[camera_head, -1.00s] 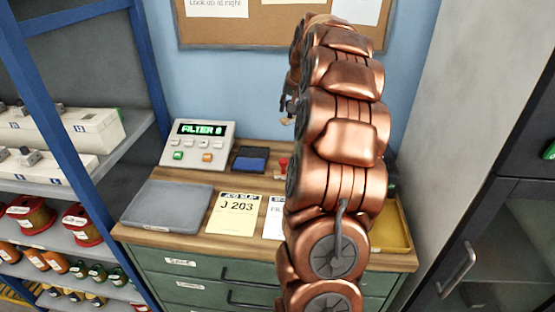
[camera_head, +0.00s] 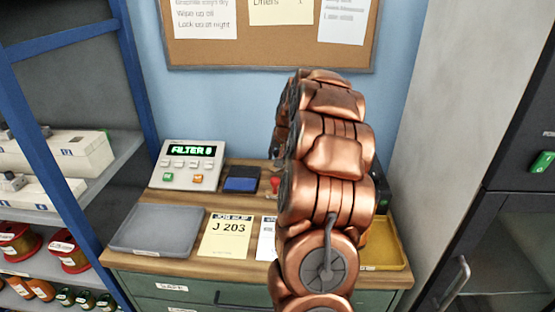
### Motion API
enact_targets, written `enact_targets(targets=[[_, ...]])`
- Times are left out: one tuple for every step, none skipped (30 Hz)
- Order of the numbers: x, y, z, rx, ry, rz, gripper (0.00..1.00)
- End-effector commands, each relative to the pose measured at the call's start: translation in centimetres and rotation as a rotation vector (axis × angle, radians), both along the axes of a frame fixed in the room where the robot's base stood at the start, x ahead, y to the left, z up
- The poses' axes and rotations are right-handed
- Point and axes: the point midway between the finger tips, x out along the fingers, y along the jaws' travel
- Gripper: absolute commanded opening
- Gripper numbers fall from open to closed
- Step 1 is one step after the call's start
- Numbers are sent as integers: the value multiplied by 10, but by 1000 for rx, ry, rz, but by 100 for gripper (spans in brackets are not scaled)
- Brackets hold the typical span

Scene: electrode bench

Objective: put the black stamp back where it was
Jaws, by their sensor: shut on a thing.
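My gripper (camera_head: 277,152) shows only as a small dark part at the left edge of my copper arm, above the back of the bench. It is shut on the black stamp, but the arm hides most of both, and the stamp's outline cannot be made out. A red stamp (camera_head: 274,182) stands on the bench just below the gripper, beside the arm. A blue ink pad (camera_head: 242,184) in a dark case lies to its left.
A job slip (camera_head: 226,240) reads "J 203". A yellow tray (camera_head: 388,248) lies right of my arm. A blue-framed shelf (camera_head: 70,150) borders the left.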

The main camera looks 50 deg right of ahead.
Motion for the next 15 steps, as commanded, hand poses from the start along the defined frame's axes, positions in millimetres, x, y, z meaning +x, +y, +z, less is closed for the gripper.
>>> enact_targets(targets=[[-1,1,-8,6,6,1,7],[-1,2,-13,7,7,2,7],[-1,2,-17,7,7,2,7],[-1,2,-20,5,6,1,7],[-1,1,-21,4,4,1,7],[-1,1,-22,3,4,1,7],[0,1,-22,2,3,1,7],[0,1,-22,2,2,1,7],[0,1,-22,2,2,1,7],[0,1,-22,2,2,1,7],[0,1,-22,2,2,1,7],[0,1,-22,2,2,1,7],[0,1,-23,2,2,1,7],[0,1,-23,2,2,1,7],[0,1,-25,2,2,1,7]])
